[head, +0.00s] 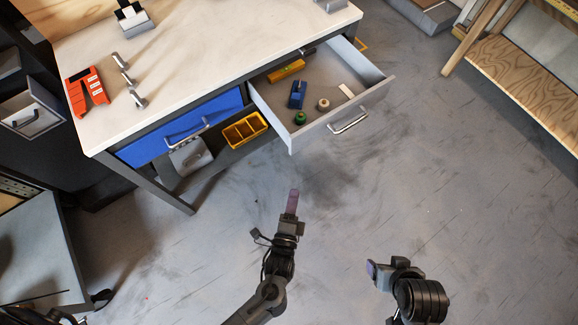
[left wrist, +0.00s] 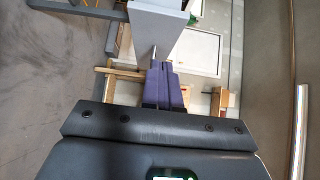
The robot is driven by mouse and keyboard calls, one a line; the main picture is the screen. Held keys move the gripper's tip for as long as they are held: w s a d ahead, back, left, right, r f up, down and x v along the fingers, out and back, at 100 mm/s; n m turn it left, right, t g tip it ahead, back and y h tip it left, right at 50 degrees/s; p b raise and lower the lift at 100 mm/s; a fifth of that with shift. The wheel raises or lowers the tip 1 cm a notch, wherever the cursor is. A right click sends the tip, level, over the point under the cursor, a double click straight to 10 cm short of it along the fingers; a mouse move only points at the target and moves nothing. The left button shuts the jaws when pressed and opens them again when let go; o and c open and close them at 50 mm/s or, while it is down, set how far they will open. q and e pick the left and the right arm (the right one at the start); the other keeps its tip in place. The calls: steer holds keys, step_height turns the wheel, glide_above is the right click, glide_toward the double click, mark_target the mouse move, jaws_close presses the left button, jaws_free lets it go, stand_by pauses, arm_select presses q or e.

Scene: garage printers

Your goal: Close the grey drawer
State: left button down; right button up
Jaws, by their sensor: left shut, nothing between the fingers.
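The grey drawer (head: 330,121) is pulled out from the right side of the workbench. Its front panel with a metal handle (head: 348,122) faces the lower right. Inside it lie a yellow level, a blue tool, a green roll, a tan roll and a pale flat piece. My left gripper (head: 292,193) is shut and empty, below and left of the drawer and apart from it. Its purple fingers (left wrist: 163,82) are together in the left wrist view, with a grey panel beyond them. My right gripper (head: 372,268) is at the lower right; its finger opening cannot be made out.
The workbench (head: 200,60) has a closed blue drawer (head: 180,128) to the left. A yellow bin (head: 245,129) sits on the shelf below. A wooden rack (head: 525,75) stands at the upper right. The floor (head: 450,190) in front of the grey drawer is clear.

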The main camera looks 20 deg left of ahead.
arm_select(q)
steer(key=f, duration=0.2)
steer(key=b, duration=0.4)
glide_toward(293, 148)
steer(key=w+d, duration=0.3)
steer(key=shift+w+a+b, duration=0.5)
steer(key=shift+w+a, duration=0.7)
steer(key=shift+w, duration=0.05)
steer(key=shift+w+a, duration=0.25)
steer(key=shift+a, duration=0.15)
steer(key=shift+w, duration=0.1)
arm_select(e)
step_height(293, 148, down, 6)
arm_select(q)
steer(key=shift+a, duration=0.15)
arm_select(e)
steer(key=shift+d, duration=0.1)
